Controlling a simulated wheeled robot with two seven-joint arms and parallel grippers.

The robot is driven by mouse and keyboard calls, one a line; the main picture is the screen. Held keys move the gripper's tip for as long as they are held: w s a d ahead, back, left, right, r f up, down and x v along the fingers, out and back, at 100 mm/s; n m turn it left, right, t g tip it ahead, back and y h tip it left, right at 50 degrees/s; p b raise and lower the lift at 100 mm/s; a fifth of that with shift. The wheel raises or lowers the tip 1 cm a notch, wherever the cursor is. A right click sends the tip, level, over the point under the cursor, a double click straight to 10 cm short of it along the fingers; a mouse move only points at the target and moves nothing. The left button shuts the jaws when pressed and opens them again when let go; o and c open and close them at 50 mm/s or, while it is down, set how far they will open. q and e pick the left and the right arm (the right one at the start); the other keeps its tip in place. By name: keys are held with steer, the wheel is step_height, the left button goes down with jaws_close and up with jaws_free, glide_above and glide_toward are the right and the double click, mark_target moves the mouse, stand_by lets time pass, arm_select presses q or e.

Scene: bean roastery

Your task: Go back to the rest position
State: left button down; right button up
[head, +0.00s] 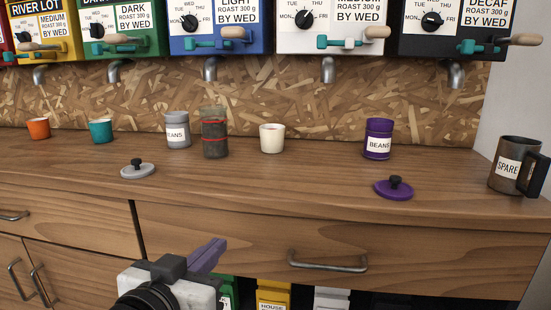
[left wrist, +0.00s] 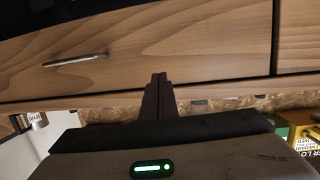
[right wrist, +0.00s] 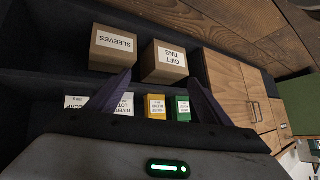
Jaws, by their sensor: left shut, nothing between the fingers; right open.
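My left gripper (head: 212,252) shows at the bottom of the head view, in front of the drawer fronts and below the counter top. Its fingers are together with nothing between them; they also show shut in the left wrist view (left wrist: 159,82), pointing at the wooden front. My right gripper is outside the head view. In the right wrist view its two fingers (right wrist: 160,92) stand wide apart and empty, facing a dark open shelf. Neither gripper touches any object that I can see.
The wooden counter (head: 300,190) holds cups, a grey canister (head: 177,130), a purple canister (head: 378,139), two loose lids and a SPARE mug (head: 510,166). A drawer handle (head: 327,263) sticks out in front. Boxes (right wrist: 112,50) and small bags (right wrist: 156,106) stand on the shelves below.

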arm_select(q)
steer(key=s+f+g, duration=0.2)
steer(key=s+f, duration=0.2)
steer(key=f, duration=0.6)
steer(key=s+f+g, duration=0.1)
steer(key=s+f, duration=0.2)
steer(key=f, duration=0.6)
steer(key=s+a+f+g, duration=0.2)
steer(key=s+f+g, duration=0.1)
steer(key=s+f, duration=1.1)
steer(key=s+a+r+y+p, duration=0.1)
steer(key=a+r+p, duration=0.2)
steer(key=r+p, duration=0.8)
steer(key=p, duration=0.8)
steer(key=shift+s+r+n, duration=0.2)
steer(key=shift+r+n, duration=0.1)
arm_select(e)
steer(key=s+d+r+h, duration=0.1)
steer(key=d+r, duration=0.2)
steer(key=r, duration=0.8)
steer(key=shift+s+r, duration=0.2)
steer(key=shift+s, duration=0.15)
arm_select(q)
steer(key=shift+a+f, duration=0.1)
arm_select(e)
steer(key=shift+f, duration=0.1)
steer(key=shift+c, duration=0.2)
